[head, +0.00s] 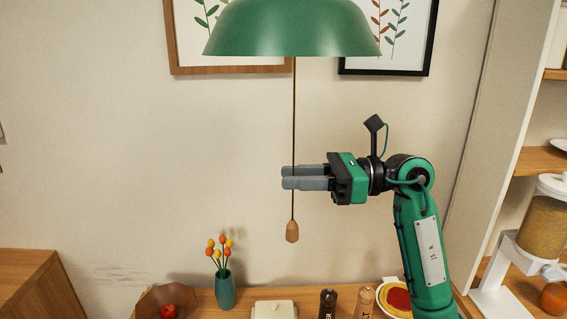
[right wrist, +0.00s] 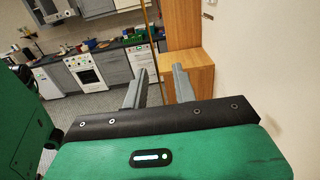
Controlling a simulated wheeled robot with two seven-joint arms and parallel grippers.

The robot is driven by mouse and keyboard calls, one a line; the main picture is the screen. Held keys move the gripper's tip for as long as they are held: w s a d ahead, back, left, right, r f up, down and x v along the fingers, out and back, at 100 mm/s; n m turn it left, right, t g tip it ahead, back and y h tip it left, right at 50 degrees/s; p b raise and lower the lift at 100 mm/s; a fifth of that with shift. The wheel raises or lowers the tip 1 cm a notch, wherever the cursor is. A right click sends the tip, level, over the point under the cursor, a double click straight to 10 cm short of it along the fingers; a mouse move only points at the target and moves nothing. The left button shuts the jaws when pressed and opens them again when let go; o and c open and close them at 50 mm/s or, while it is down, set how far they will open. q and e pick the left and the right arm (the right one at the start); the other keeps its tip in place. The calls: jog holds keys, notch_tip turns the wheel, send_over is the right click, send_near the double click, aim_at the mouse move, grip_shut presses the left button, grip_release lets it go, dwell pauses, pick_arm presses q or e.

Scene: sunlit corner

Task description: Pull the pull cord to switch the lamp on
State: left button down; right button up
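The lamp's green shade (head: 290,30) hangs at the top of the head view; no glow shows from it. Its thin pull cord (head: 294,110) hangs straight down and ends in a wooden knob (head: 292,232). My right gripper (head: 286,177) is level, pointing left, with its grey fingers at the cord a little above the knob. The fingers hide a short piece of cord. In the right wrist view the fingers (right wrist: 157,88) stand apart, and the cord (right wrist: 151,45) runs down through the gap between them. My left gripper is not in view.
Below stand a teal vase (head: 225,289) with flowers, a bowl (head: 148,300) with a red fruit, a white dish (head: 274,309) and two shakers. A shelf unit (head: 540,160) is at the right. The air left of the cord is clear.

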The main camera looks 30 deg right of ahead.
jog(key=x, duration=0.3)
jog(key=shift+p, duration=0.4)
jog(key=shift+c, duration=0.2)
grip_shut()
jog(key=shift+f, duration=0.15)
jog(key=shift+f+b, duration=1.15)
jog(key=shift+b, duration=0.25)
jog(key=shift+o, duration=0.2)
grip_release()
jog(key=shift+r, duration=0.1)
